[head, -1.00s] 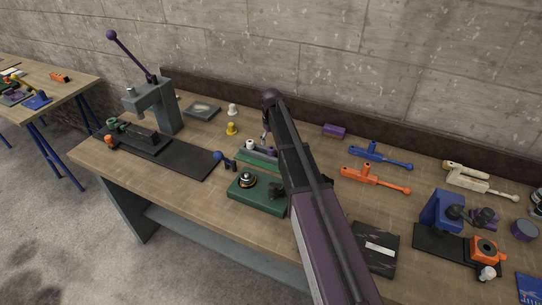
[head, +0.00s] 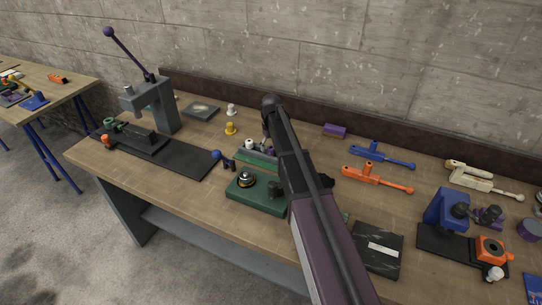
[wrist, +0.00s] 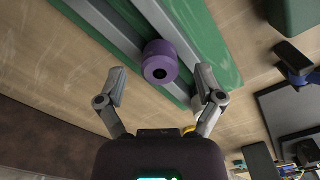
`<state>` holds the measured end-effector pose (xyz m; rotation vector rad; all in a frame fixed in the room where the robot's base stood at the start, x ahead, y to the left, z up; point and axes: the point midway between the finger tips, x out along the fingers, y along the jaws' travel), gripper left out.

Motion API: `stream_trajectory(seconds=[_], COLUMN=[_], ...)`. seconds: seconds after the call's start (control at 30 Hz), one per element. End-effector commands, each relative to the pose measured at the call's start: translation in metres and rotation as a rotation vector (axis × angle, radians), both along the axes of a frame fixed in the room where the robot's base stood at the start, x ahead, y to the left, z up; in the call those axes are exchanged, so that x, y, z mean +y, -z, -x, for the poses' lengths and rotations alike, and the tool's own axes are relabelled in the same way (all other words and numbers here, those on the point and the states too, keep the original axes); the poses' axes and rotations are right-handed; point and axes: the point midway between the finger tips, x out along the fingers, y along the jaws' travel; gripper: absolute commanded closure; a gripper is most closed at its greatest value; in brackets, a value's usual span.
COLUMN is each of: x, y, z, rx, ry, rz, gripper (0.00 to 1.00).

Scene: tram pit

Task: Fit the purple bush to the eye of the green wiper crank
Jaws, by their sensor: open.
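The purple bush (wrist: 160,62) stands in a grey channel of the green rack (wrist: 212,45), its bored end facing the wrist camera. My gripper (wrist: 161,74) is open, with one finger on each side of the bush and apart from it. In the head view the green rack (head: 246,159) is near the bench middle, and my arm partly hides the gripper and the bush. A green part with an eye (head: 112,124), apparently the wiper crank, lies on the black fixture at the press on the left.
The grey press (head: 158,108) has a raised purple-knobbed lever. A white bush (head: 249,144) shares the rack. Blue (head: 380,156) and orange (head: 375,178) cranks lie to the right. A yellow part (head: 230,128) stands behind the rack.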

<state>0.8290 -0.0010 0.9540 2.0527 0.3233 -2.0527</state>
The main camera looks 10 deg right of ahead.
Motion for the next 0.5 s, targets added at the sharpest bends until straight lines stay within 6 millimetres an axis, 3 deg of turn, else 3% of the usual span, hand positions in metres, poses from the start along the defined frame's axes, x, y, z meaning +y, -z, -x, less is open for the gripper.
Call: stream_trajectory(seconds=[0.2,0.5], x=[0.001,0.001], y=[0.018,0.021], z=[0.0,0.0], rx=[0.0,0.0], ry=[-0.001,-0.001], rz=[0.0,0.0], gripper=[0.14,0.14])
